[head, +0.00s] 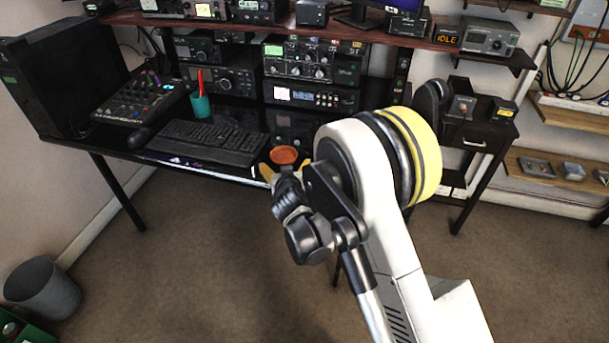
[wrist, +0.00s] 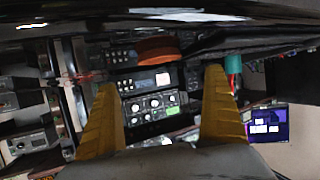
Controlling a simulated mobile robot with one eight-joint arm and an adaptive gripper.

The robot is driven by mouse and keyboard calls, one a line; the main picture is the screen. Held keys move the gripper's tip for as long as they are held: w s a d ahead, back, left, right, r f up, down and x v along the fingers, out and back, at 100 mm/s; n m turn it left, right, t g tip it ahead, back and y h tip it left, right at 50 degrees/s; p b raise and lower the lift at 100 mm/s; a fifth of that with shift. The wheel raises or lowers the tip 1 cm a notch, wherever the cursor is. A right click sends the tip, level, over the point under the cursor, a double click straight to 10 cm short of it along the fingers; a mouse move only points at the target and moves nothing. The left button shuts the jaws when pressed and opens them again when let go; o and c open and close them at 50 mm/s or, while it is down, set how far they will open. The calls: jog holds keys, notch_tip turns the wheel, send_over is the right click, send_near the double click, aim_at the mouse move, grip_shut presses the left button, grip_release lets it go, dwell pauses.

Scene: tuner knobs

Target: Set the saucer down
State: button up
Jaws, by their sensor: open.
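The orange-brown saucer (head: 284,155) is by the front edge of the black desk (head: 225,168), to the right of the keyboard. The wrist view, which is upside down, shows the saucer (wrist: 158,50) nearly edge-on against the dark desk surface. I cannot tell for sure whether it rests flat there. My gripper (head: 285,168) is just in front of the saucer. Its two yellow fingers (wrist: 160,95) are spread wide, with nothing between them. The saucer shows beyond the fingertips, apart from both fingers. My wrist hides part of the space below it in the head view.
A black keyboard (head: 205,142) lies left of the saucer, with a teal cup (head: 201,105) behind it and a mixer (head: 140,97) further left. Stacked radios (head: 298,62) stand at the back. The carpet in front is clear.

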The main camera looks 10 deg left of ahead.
jog(key=shift+w+d+r, duration=0.1)
jog(key=shift+d, duration=0.05)
jog(key=d+r+m+g+h, duration=0.1)
jog(key=d+r+h, duration=0.1)
jog(key=d+r, duration=1)
jog(key=s+d+r+m+g+h, duration=0.1)
jog(key=s+d+r, duration=0.25)
jog(key=d, duration=0.35)
jog(key=s+d+r+m+g+h, duration=0.1)
jog(key=s+d+r, duration=0.2)
jog(key=s+d, duration=0.25)
jog(key=s+d+g, duration=0.1)
jog(key=s+d, duration=0.3)
jog(key=s, duration=0.4)
jog(key=s+d+g, duration=0.1)
jog(key=s+d, duration=0.4)
jog(key=s, duration=0.3)
jog(key=s+d+f+g, duration=0.1)
jog(key=s+d, duration=0.3)
jog(key=s, duration=0.4)
jog(key=shift+s+d+m, duration=0.25)
jog(key=shift+s+m, duration=0.05)
